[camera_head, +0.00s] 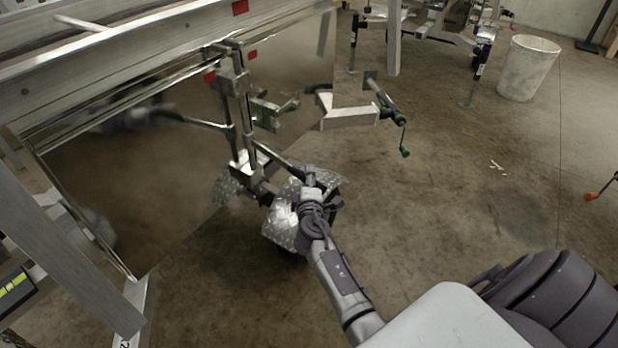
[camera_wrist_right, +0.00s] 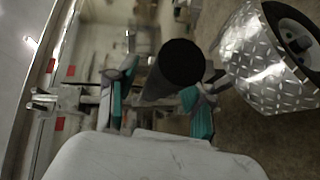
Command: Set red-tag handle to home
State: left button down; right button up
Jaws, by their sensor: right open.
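Small red tags (camera_head: 240,7) sit on the aluminium trailer's side and frame; more red tags (camera_wrist_right: 57,150) show in the right wrist view. My right gripper (camera_head: 311,178) is low beside the trailer's frame post and silver tread-plate guards, partly hidden behind its own wrist. In the wrist view its teal-padded fingers (camera_wrist_right: 160,100) are open. A dark round-ended cylindrical grip (camera_wrist_right: 180,63) shows between and beyond the fingers; I cannot tell whether they touch it. I cannot tell which red tag belongs to it. My left gripper is not in view.
Tread-plate guards (camera_head: 280,227) lie close around my right wrist. A crank with a green grip (camera_head: 405,152) sticks out right of a silver bracket (camera_head: 350,118). An orange-ended handle (camera_head: 592,196) is at the right edge. A whitish bin (camera_head: 528,68) stands behind.

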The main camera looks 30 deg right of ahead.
grip_shut()
jog(key=shift+d, duration=0.1)
